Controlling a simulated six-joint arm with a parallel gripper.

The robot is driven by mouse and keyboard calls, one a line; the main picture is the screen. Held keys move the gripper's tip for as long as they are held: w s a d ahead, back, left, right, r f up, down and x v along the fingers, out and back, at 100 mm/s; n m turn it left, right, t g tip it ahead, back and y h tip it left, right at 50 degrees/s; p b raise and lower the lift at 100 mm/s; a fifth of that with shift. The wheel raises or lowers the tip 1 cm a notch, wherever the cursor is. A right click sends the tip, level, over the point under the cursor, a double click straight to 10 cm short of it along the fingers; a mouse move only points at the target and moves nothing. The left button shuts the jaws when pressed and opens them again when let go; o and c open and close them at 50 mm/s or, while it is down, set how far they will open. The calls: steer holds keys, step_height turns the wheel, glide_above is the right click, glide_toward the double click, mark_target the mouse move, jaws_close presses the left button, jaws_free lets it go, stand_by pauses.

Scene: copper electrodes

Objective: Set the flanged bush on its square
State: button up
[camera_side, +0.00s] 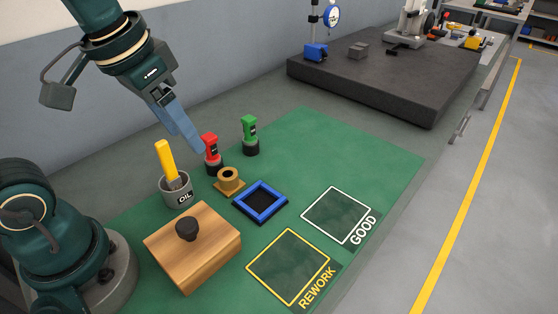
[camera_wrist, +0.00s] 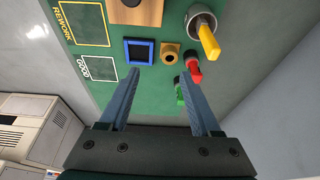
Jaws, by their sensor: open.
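The flanged bush (camera_side: 228,178) is a small brass-coloured ring on a square tan base. It stands on the green mat between the red-handled piece and the blue-rimmed square (camera_side: 260,202). Two outlined squares lie on the mat: white GOOD (camera_side: 337,215) and yellow REWORK (camera_side: 289,268). The wrist view also shows the bush (camera_wrist: 170,51), the blue-rimmed square (camera_wrist: 139,51), GOOD (camera_wrist: 99,69) and REWORK (camera_wrist: 84,23). My gripper (camera_side: 197,149) is open and empty, raised above the mat. In the wrist view its fingertips (camera_wrist: 166,73) are spread, with the bush beyond them.
A red-handled piece (camera_side: 211,146) and a green-handled piece (camera_side: 249,131) stand behind the bush. An OIL cup (camera_side: 176,191) with a yellow handle and a wooden block (camera_side: 193,250) with a black knob are at left. A dark stone plate (camera_side: 380,75) lies behind.

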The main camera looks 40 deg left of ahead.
steer(key=shift+t, duration=0.9)
steer(key=s, duration=0.1)
steer(key=s+f, duration=0.1)
steer(key=s+d, duration=0.1)
steer(key=s, duration=0.1)
steer(key=shift+f, duration=0.15)
steer(key=shift+o, duration=0.7)
steer(key=shift+s+f, duration=0.15)
steer(key=o, duration=0.4)
steer(key=shift+s+f, duration=0.1)
steer(key=shift+s, duration=0.1)
